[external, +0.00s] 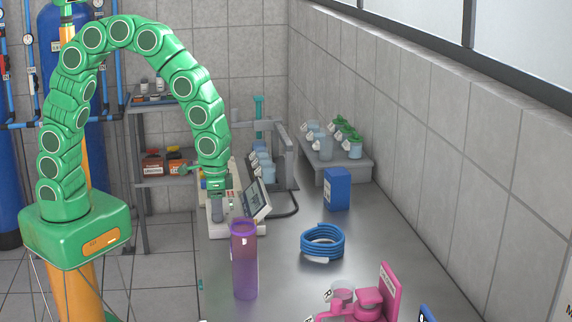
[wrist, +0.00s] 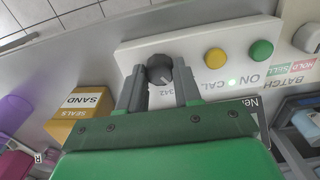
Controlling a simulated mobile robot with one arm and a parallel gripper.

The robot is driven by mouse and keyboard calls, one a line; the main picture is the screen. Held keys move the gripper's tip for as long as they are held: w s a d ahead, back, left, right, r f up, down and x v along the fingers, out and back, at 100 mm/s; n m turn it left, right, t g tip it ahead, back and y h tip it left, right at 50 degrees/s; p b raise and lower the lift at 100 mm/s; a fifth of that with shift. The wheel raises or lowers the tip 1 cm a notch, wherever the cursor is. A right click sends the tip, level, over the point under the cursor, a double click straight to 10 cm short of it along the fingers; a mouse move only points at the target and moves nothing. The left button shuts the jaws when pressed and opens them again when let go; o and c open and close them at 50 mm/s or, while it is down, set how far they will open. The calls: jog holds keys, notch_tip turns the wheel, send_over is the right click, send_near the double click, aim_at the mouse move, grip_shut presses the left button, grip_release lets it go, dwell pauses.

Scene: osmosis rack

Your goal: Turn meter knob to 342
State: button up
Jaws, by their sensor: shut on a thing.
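The meter (external: 232,228) is a pale box with a tilted display screen (external: 255,200), standing on the metal bench. In the wrist view its white panel (wrist: 210,36) carries a dark round knob (wrist: 160,69) with a light pointer line. My gripper (wrist: 160,82) has one finger on each side of the knob and is shut on it. The panel also has a yellow button (wrist: 214,58), a green button (wrist: 261,50) and a small lit lamp. The screen is mostly hidden behind my gripper in the wrist view, and its reading cannot be made out.
A purple cylinder (external: 244,262) stands in front of the meter. A blue hose coil (external: 322,243), a blue box (external: 337,188) and a pink stand (external: 390,290) are to the right. A yellow SAND SEALS box (wrist: 82,112) is beside my gripper.

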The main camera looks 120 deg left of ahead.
jog(key=m, duration=0.6)
dwell(0.6)
jog(key=o, duration=1)
jog(key=shift+o, duration=0.2)
jog(key=shift+r, duration=0.15)
notch_tip(320, 180, up, 8)
jog(key=shift+f, duration=0.2)
